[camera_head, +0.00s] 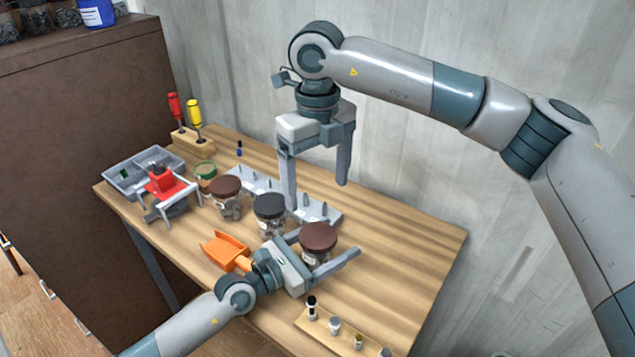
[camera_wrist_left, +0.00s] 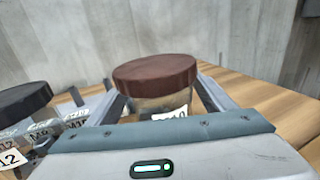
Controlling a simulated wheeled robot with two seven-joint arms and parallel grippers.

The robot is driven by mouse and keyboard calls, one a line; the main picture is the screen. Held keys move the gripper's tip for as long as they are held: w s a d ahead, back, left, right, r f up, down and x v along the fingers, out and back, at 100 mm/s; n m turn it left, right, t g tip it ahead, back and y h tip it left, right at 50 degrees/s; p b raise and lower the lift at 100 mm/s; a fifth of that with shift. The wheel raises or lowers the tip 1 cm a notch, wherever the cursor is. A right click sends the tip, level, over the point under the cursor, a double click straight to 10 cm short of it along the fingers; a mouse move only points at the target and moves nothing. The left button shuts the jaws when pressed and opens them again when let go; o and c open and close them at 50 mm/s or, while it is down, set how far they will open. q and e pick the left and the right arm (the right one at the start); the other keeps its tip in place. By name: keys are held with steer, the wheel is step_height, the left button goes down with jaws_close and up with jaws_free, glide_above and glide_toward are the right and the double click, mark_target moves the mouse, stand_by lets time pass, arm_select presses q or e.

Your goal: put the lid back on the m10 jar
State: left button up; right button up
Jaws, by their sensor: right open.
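A clear jar (camera_head: 312,258) with a brown lid (camera_head: 318,235) stands near the middle of the table. The lid (camera_wrist_left: 155,74) sits on the jar's top, looking level. The jar (camera_wrist_left: 160,105) has a white label, partly hidden by my gripper, that seems to end in 10. My left gripper (camera_head: 325,252) has one finger on each side of the jar, below the lid, and appears shut on it; in the left wrist view the fingers (camera_wrist_left: 163,100) meet the jar's sides.
A black-lidded jar (camera_head: 269,207), a brown-lidded jar (camera_head: 226,190) and a green-rimmed jar (camera_head: 205,172) stand to the left. The table's right side is clear.

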arm_select(q)
steer(key=shift+a, duration=0.1)
steer(key=b+v, duration=0.5)
steer(key=v, duration=1)
steer(key=shift+s+a+f, duration=0.1)
steer(key=shift+a+f, duration=0.05)
steer(key=shift+a, duration=0.05)
arm_select(e)
step_height(320, 180, down, 5)
steer(key=shift+r, duration=0.1)
arm_select(q)
steer(key=shift+v, duration=0.8)
arm_select(e)
steer(key=shift+f, duration=0.35)
arm_select(q)
steer(key=shift+a, duration=0.1)
steer(key=shift+r, duration=0.3)
arm_select(e)
steer(key=shift+r, duration=0.1)
